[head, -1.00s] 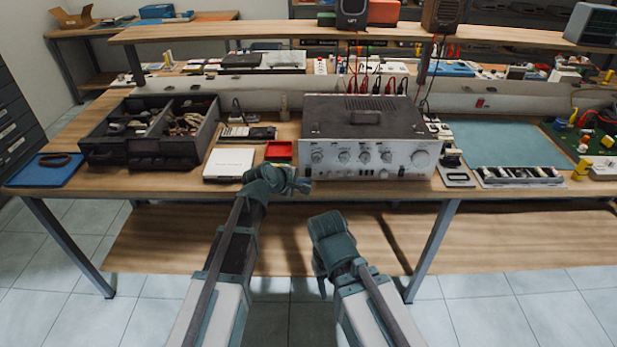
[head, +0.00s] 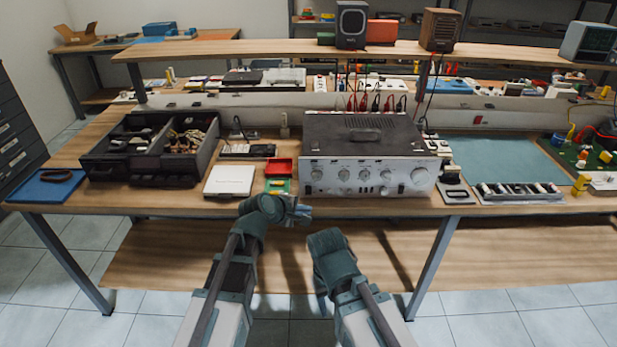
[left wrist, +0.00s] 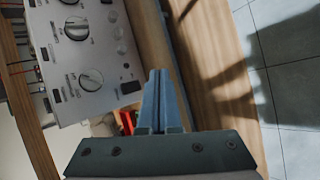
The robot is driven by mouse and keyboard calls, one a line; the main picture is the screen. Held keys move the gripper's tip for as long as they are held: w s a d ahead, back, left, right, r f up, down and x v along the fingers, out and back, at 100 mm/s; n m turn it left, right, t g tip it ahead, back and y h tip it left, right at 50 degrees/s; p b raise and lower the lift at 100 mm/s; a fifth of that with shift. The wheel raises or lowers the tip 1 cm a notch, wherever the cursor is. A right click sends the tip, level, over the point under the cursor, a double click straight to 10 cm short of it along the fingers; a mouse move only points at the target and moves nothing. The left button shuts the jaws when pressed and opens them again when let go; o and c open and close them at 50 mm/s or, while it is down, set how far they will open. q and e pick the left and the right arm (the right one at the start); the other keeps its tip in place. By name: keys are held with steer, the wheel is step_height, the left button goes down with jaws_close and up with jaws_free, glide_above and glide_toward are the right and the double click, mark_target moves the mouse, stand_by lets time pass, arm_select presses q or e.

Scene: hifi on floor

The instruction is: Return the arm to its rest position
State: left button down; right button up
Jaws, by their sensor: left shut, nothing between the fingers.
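My left gripper (head: 299,213) is at the bench's front edge, just in front of the lower left corner of the silver hi-fi amplifier (head: 368,177). In the left wrist view its fingers (left wrist: 157,95) are together with nothing between them, and the amplifier's knobbed front (left wrist: 85,55) shows at upper left, apart from them. My right gripper (head: 321,302) hangs lower, in front of the bench and pointing down; its fingers are too small and dark to read.
The wooden bench (head: 235,203) carries a black parts box (head: 155,167), a white box (head: 229,180), a red tray (head: 279,167) and a teal mat (head: 505,158). A raised shelf (head: 270,46) with speakers stands behind. A lower shelf (head: 180,250) runs beneath.

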arm_select(q)
steer(key=shift+s, duration=0.1)
steer(key=s+a+m+g+y+p, duration=0.2)
steer(key=s+m, duration=0.6)
steer(key=s, duration=0.4)
steer(key=s+a+r+m+g+y+p, duration=0.1)
steer(key=s+a+m+g+y+p, duration=0.2)
steer(key=s, duration=0.9)
steer(key=m+g+y+p, duration=0.2)
steer(key=m+g+p, duration=0.1)
steer(key=m+p, duration=0.1)
steer(key=shift+s+r+m+g+y+p, duration=0.15)
steer(key=shift+s+m+g+y+p, duration=0.2)
steer(key=shift+m, duration=0.55)
